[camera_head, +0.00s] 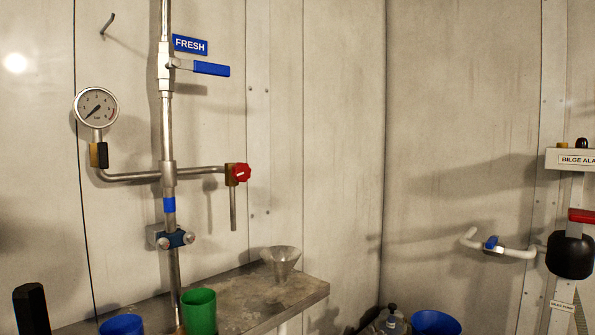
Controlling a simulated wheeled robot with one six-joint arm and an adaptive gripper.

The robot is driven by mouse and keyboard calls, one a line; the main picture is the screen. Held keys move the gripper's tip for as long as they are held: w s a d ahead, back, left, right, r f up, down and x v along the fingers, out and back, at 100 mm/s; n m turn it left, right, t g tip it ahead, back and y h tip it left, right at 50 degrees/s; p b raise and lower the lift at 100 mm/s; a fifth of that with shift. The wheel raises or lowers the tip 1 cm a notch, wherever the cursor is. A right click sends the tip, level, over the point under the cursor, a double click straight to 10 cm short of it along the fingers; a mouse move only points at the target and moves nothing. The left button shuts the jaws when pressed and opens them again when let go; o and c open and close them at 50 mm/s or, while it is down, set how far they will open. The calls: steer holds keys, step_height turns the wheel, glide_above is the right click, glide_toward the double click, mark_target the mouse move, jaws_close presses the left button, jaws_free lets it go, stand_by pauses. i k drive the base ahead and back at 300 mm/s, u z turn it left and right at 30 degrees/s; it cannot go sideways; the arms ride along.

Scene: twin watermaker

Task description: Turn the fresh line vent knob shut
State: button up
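A vertical metal pipe (166,120) runs down the left wall beside a blue FRESH label (190,45). A side branch goes right to a small brass valve with a red knob (241,173), which fits the fresh line vent knob. A pale mark shows on the knob's face; I cannot tell if the valve is open or shut. A thin outlet tube (233,210) hangs straight down below it. No water is seen at its end. A blue lever (210,69) higher on the pipe lies crosswise, pointing right. My gripper is not in view, and nothing touches the knob.
A pressure gauge (97,107) sits left of the pipe. Below is a metal shelf (300,293) with a funnel (280,262), a green cup (199,311) and a blue cup (122,325). Bilge piping (500,250) is at the right. The wall right of the knob is clear.

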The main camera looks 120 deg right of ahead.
mark_target(240, 172)
steer(key=u, duration=0.8)
steer(key=i, duration=0.95)
steer(key=z, duration=5)
steer(key=k, duration=0.3)
steer(key=z, duration=0.8)
steer(key=i, duration=0.7)
steer(key=u, duration=0.15)
